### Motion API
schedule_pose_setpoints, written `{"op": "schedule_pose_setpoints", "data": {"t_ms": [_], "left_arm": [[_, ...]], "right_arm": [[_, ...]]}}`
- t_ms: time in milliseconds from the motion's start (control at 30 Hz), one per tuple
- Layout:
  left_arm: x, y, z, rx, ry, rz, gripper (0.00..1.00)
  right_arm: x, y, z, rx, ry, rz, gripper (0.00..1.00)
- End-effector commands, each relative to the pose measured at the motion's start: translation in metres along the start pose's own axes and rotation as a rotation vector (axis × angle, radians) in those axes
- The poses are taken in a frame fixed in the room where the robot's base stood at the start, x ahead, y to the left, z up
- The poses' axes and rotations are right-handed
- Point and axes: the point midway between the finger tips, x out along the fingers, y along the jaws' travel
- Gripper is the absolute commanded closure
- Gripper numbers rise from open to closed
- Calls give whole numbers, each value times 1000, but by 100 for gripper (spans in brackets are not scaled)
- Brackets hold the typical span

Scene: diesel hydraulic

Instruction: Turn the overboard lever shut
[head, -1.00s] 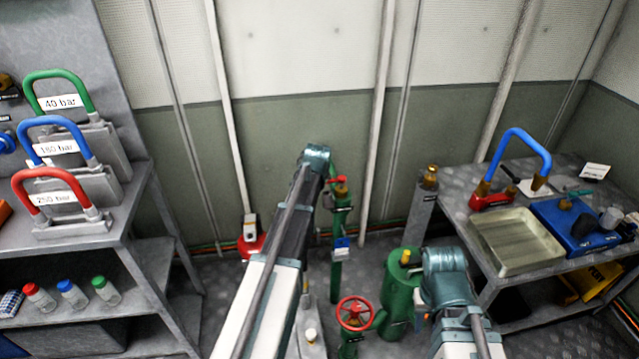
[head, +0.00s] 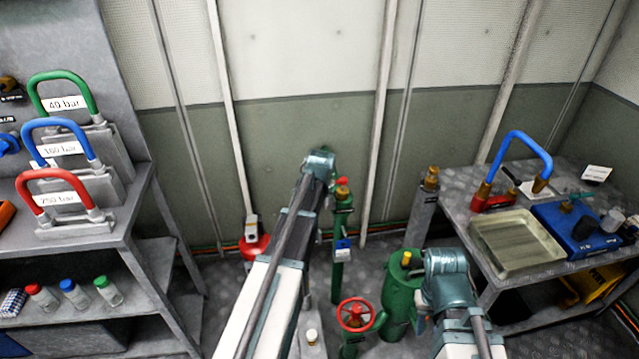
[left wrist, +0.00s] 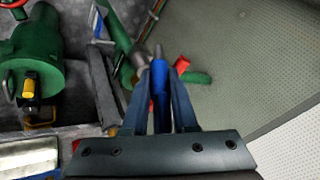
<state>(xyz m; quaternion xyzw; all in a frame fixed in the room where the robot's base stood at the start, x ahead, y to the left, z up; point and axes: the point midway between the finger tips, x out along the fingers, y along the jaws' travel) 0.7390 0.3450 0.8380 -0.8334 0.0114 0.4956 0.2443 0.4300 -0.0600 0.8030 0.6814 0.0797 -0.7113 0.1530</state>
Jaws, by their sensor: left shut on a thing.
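My left gripper (left wrist: 159,70) is shut on a blue, bar-like handle (left wrist: 160,92) with a grey tip, in the left wrist view. A red part (left wrist: 182,65) and a green pipe (left wrist: 198,77) lie just beyond the fingers. In the head view, the green standpipe (head: 340,215) has a red piece (head: 343,182) at its top, right beside the end of my left arm. That arm hides the left fingers and the handle there. My right arm's end shows at the lower right in the head view, over the green cylinder; its fingers cannot be made out.
A red handwheel (head: 356,313) and a green cylinder (head: 400,300) stand right of my left arm. A shelf (head: 130,225) with coloured-handled blocks is at left. A bench (head: 465,215) with a metal tray (head: 515,262) is at right. The wall is close behind the standpipe.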

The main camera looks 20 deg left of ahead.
Motion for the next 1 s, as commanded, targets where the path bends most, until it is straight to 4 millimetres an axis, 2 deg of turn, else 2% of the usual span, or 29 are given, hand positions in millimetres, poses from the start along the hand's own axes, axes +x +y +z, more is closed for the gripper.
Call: {"op": "schedule_pose_setpoints", "data": {"t_ms": [33, 300, 500, 667, 1000], "left_arm": [[-10, 7, 5, 1, 0, 1, 100], [-61, -8, 9, 0, 0, -1, 100], [-93, -14, 14, 0, 0, -1, 100], [-104, -16, 17, 0, 0, -1, 100], [-103, -16, 17, 1, 0, -1, 100]], "right_arm": [[-4, 0, 0, 0, 0, 0, 64], [-50, 5, 3, 0, 0, 0, 64], [-77, 7, 4, 0, 0, 0, 64], [-86, 8, 5, 0, 0, 0, 64], [-85, 8, 5, 0, 0, 0, 64]]}}
